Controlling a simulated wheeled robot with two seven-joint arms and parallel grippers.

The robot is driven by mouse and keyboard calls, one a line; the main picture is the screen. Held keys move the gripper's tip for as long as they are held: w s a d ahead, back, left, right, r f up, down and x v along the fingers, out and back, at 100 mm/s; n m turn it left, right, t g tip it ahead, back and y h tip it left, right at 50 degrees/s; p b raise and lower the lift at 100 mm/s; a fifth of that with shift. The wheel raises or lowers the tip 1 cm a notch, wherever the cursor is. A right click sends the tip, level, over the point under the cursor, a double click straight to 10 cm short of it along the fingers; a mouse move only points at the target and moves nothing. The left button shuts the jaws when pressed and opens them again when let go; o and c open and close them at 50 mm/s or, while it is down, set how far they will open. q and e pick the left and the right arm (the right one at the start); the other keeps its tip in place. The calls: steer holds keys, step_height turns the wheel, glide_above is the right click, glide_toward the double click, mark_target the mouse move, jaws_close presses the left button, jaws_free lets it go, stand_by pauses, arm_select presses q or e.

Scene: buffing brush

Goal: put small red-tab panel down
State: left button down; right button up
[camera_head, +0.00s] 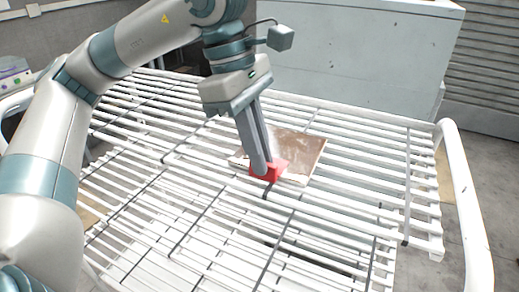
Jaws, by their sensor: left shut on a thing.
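A small panel (300,149) with a brownish, whitish-streaked face lies low over the white slatted rack (365,175), near its middle. A red tab (277,171) sits at the panel's near edge. My left gripper (264,170) reaches down from above and is shut on the red tab. The panel looks flat and close to the slats; I cannot tell whether it rests on them. The gripper covers part of the panel's left side. My right gripper does not show.
The rack's slats are bare around the panel. A white curved rail (467,205) runs along the rack's right end. A large grey cabinet (365,55) stands behind the rack. A purple-topped item (13,69) is at the far left.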

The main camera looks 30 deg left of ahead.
arm_select(q)
steer(key=shift+f, duration=0.15)
steer(key=c, duration=1.8)
jaws_free()
steer(key=shift+c, duration=0.2)
steer(key=shift+r, duration=0.2)
steer(key=b+v, duration=0.2)
steer(key=v, duration=1)
steer(key=shift+b, duration=0.35)
